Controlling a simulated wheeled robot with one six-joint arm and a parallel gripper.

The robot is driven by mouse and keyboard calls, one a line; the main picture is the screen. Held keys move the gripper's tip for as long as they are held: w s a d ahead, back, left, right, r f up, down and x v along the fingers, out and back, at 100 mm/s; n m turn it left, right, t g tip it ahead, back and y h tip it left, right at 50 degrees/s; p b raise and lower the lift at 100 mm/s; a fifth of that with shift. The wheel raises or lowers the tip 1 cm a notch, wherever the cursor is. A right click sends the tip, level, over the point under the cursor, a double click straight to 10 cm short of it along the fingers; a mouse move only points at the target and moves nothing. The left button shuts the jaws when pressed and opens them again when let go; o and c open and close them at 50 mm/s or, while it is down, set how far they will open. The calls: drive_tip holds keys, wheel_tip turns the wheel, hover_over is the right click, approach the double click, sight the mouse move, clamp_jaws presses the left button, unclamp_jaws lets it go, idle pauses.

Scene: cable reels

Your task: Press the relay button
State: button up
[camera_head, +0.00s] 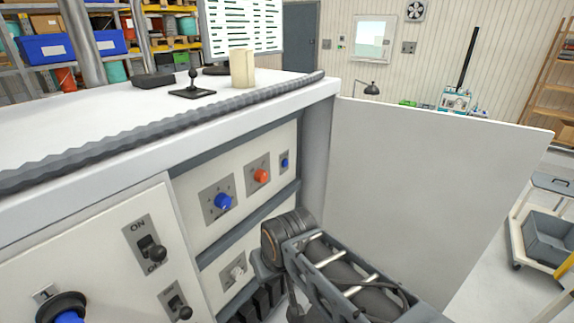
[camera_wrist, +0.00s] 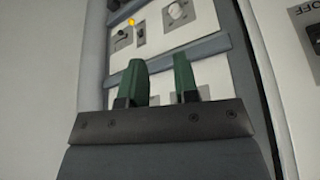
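The cabinet's upper inner panel carries a round orange-red button (camera_head: 262,176), a blue rotary knob (camera_head: 223,201) and a small blue control (camera_head: 285,162). No label reads "relay", so I cannot tell which one is the relay button. A pale knob or switch (camera_head: 237,271) sits on the panel below. My gripper (camera_wrist: 160,82) shows two green fingers in the wrist view, apart with nothing between them. They are in front of the cabinet panels, and I see no contact. In the head view my arm's wrist is at the opening and the fingers are hidden.
A large white door (camera_head: 430,190) stands open to the right of the opening. The left front panel has an ON/OFF toggle (camera_head: 150,248). A joystick (camera_head: 192,86) and a beige block (camera_head: 243,68) stand on the white top. The wrist view shows a yellow control (camera_wrist: 131,22) and a white knob (camera_wrist: 178,11).

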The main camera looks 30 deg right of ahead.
clamp_jaws()
idle(1.1)
